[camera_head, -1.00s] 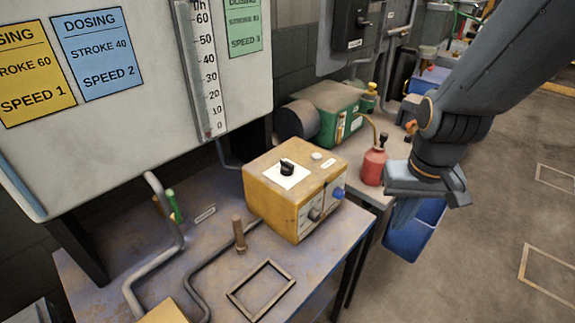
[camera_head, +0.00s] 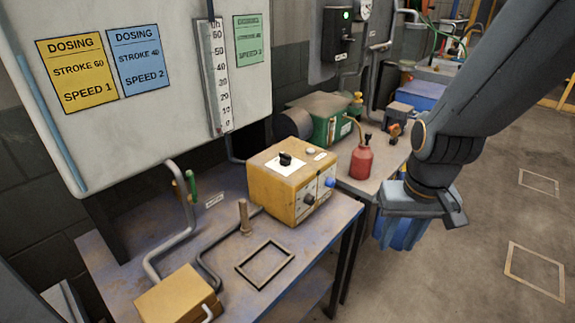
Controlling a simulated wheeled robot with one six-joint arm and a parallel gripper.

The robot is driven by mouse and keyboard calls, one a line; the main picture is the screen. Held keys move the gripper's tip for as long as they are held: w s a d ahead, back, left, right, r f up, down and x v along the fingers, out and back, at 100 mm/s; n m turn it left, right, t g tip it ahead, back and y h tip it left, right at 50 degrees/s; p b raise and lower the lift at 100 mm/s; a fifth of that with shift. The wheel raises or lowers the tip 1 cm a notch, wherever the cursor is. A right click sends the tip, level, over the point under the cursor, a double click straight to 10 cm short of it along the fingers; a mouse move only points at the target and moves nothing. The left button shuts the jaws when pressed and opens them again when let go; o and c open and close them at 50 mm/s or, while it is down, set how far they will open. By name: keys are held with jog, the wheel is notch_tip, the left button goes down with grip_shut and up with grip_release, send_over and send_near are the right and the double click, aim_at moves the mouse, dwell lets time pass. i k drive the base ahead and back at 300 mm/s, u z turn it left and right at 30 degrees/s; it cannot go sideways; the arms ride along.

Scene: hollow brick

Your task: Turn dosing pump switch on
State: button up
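The dosing pump looks to be the yellow box (camera_head: 272,197) on the worn metal table. A black knob (camera_head: 285,159) stands on a white plate on its top. Its front side carries a dark knob (camera_head: 309,199) and a blue knob (camera_head: 330,181); which of these is the switch, and its setting, I cannot tell. My gripper (camera_head: 424,212) hangs to the right of the pump, apart from it, past the table's right edge. Its fingers are seen from above and partly hidden, so their opening is unclear. I see nothing held in it.
A red oil can (camera_head: 361,162) and a green motor (camera_head: 325,116) stand on the bench behind. A second yellow box (camera_head: 178,297), pipes and an upright bolt (camera_head: 244,217) are on the table. A board (camera_head: 170,110) with dosing cards stands behind. Floor at right is clear.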

aim_at(285, 159)
jog(key=z, duration=1.1)
jog(key=i, duration=0.6)
jog(key=u, duration=1.2)
